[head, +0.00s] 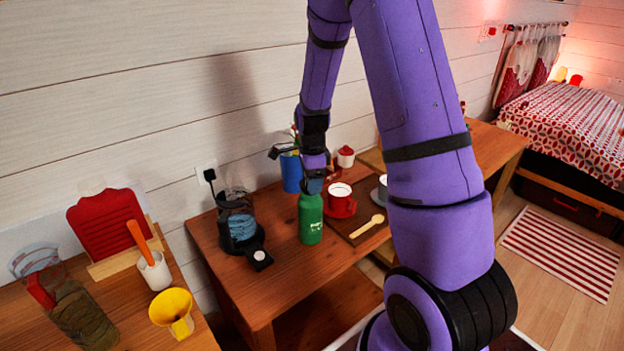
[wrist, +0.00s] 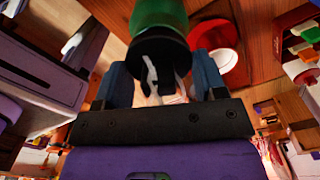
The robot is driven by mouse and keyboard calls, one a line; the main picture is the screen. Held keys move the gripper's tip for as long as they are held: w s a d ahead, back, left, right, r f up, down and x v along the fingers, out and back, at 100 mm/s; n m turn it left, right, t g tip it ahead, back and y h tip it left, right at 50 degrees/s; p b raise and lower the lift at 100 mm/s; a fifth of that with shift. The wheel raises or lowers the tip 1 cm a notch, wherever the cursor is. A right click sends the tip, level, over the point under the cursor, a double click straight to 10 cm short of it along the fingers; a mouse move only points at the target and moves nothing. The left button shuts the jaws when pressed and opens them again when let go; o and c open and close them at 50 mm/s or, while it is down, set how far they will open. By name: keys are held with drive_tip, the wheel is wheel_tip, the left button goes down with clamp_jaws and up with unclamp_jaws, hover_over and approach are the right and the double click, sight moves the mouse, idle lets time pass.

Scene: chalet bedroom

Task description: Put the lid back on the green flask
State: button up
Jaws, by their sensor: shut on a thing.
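The green flask (head: 311,220) stands upright on the wooden table, between the coffee maker and the red cup. My gripper (head: 312,184) points down directly over its top. In the wrist view the green flask (wrist: 158,14) is at the top centre. The black lid (wrist: 158,47) is between the two blue-grey fingers of my gripper (wrist: 162,72), which is shut on it. The lid lines up with the flask mouth and looks to be touching or very close to it; whether it is seated I cannot tell. Pale streaks show on the lid.
A black coffee maker (head: 240,222) stands left of the flask, and a blue container (head: 291,172) behind it. A red cup (head: 340,200) and a wooden spoon (head: 366,226) lie close on the right, on a dark board. The table front is clear.

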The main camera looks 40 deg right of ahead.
idle(0.4)
drive_tip(key=o, duration=1.1)
drive_tip(key=shift+r, duration=3.5)
clamp_jaws()
drive_tip(key=shift+f, duration=2.2)
